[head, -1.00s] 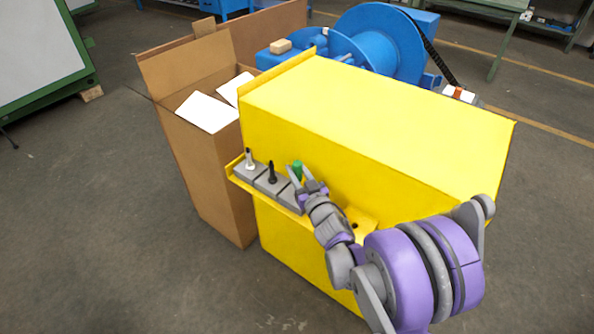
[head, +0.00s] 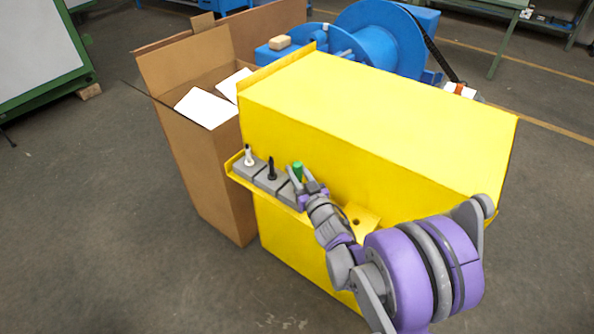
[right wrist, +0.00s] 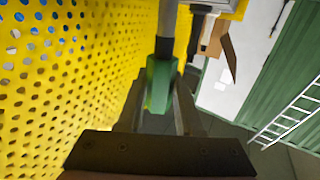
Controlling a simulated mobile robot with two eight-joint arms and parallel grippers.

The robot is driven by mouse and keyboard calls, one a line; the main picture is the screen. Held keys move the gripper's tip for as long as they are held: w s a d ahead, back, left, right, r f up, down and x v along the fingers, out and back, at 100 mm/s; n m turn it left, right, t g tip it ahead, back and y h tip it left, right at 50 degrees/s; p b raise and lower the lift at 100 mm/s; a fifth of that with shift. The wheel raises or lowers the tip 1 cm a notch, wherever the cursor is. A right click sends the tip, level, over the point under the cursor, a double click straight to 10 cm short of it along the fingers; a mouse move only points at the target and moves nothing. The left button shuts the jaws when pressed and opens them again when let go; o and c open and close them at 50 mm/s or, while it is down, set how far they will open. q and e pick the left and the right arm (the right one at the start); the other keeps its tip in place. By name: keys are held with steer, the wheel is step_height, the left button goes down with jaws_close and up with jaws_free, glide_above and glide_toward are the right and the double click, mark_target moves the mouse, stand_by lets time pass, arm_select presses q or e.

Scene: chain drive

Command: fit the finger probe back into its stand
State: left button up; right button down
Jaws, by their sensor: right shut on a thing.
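The finger probe, with a green handle (head: 298,168), is held by my right gripper (head: 298,181) at the right end of a row of grey blocks. In the right wrist view its green handle (right wrist: 158,85) sits between the two fingers, and a dark grey shaft (right wrist: 166,35) runs up from it. The stand is the row of grey blocks (head: 270,184) on a yellow ledge. The right-hand block (head: 287,196) is partly covered by my gripper. I cannot tell whether the probe's tip is in that block. My left gripper is not in view.
A white-topped tool (head: 249,154) and a black tool (head: 271,168) stand upright in the other blocks. A big yellow guard (head: 380,110) rises behind the ledge. An open cardboard box (head: 215,175) stands close on the left. A yellow tab with a hole (head: 366,217) juts out at right.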

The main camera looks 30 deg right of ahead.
steer(key=shift+f+b, duration=0.8)
steer(key=shift+f, duration=0.3)
steer(key=c, duration=0.5)
jaws_free()
steer(key=shift+s, duration=0.1)
steer(key=s+a, duration=0.1)
steer(key=s, duration=0.9)
steer(key=shift+s+a, duration=0.2)
steer(key=shift+s, duration=0.1)
